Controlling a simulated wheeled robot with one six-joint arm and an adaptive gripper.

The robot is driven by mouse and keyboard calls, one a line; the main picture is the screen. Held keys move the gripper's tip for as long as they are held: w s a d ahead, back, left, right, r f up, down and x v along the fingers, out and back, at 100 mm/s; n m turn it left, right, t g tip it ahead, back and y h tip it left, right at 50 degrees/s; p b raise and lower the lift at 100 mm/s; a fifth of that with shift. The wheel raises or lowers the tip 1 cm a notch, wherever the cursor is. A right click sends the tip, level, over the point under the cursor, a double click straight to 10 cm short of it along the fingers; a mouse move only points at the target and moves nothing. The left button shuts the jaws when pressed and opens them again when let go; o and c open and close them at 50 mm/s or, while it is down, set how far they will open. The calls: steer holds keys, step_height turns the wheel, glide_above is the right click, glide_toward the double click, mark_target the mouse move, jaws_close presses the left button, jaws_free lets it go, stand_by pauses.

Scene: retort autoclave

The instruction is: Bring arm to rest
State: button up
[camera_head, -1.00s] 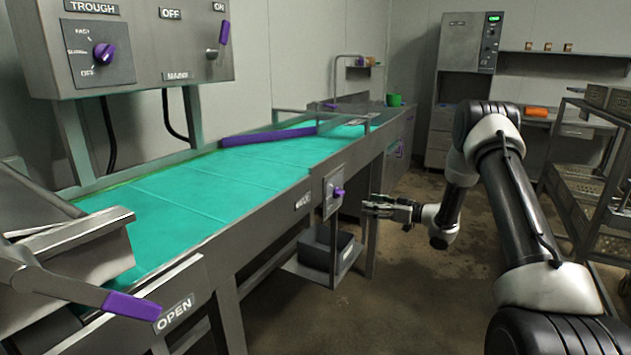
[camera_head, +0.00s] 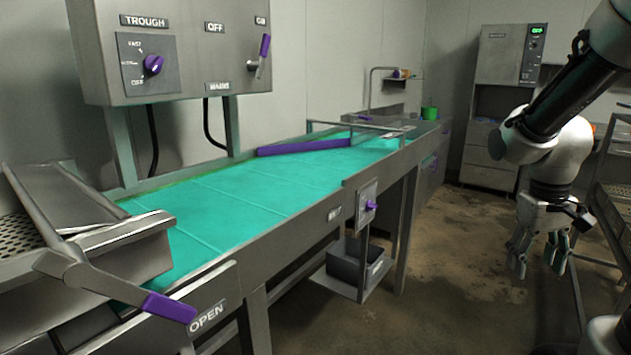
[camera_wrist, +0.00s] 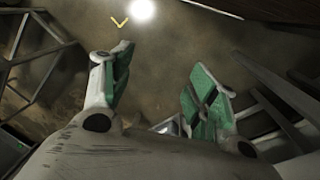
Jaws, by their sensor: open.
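My gripper (camera_head: 537,256) hangs at the right of the head view, fingers pointing down, clear of the trough table and over the floor. It is open and empty. In the wrist view its two green-padded fingers (camera_wrist: 158,85) stand apart with brown floor between them. My arm comes down from the upper right corner of the head view, folded above the gripper.
The teal trough (camera_head: 270,190) runs along the left, with a purple-tipped lever (camera_head: 170,307) at its near end. A dark bin (camera_head: 355,262) sits below it. A metal rack (camera_head: 612,190) stands close at the right. Floor (camera_head: 460,270) between is clear.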

steer(key=s+a+r+t+y, duration=0.1)
steer(key=s+a+r+t, duration=0.3)
steer(key=s+r, duration=0.5)
steer(key=shift+a+r+n+t, duration=0.3)
steer(key=shift+a+r, duration=0.15)
steer(key=shift+a, duration=0.95)
